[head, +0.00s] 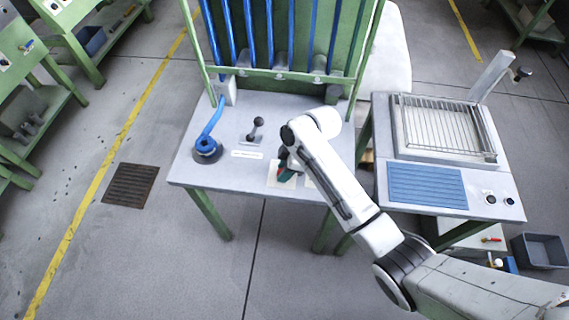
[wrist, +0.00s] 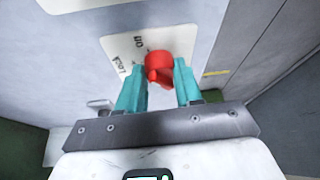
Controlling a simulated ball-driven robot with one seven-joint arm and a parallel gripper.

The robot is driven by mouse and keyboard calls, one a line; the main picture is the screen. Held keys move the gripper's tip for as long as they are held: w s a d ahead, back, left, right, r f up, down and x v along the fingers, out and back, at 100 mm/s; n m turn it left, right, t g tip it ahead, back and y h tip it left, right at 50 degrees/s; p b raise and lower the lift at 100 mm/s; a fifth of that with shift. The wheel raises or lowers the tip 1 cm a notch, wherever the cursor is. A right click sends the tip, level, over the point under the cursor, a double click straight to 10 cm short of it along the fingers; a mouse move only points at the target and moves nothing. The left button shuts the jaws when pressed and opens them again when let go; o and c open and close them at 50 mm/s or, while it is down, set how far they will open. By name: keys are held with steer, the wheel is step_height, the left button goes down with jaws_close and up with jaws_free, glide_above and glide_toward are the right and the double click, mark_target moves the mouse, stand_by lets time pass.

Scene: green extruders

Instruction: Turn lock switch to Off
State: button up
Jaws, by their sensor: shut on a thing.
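The lock switch is a red rotary knob (wrist: 158,68) on a pale plate (wrist: 125,48) with dark lettering, in the wrist view. My gripper (wrist: 160,85) has its two teal fingers on either side of the knob and is shut on it. In the head view my gripper (head: 285,174) is over the pale plate (head: 273,180) near the front edge of the grey table. There my wrist and fingers hide most of the knob. The lettering is too small and slanted to read surely, so I cannot tell the knob's setting.
On the table (head: 190,170) stand a black lever (head: 255,130) and a blue pipe on a round base (head: 207,148). A green rack with blue tubes (head: 290,35) rises behind. A second table with a wire grate (head: 445,125) stands to the right.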

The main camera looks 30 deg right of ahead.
steer(key=shift+s+a+m+t+p, duration=0.15)
steer(key=shift+m+t+p, duration=0.15)
steer(key=shift+m+p, duration=0.5)
steer(key=shift+m, duration=0.3)
steer(key=o, duration=1)
steer(key=b+v, duration=0.1)
steer(key=v, duration=0.9)
steer(key=shift+s+r, duration=0.1)
steer(key=shift+r, duration=0.35)
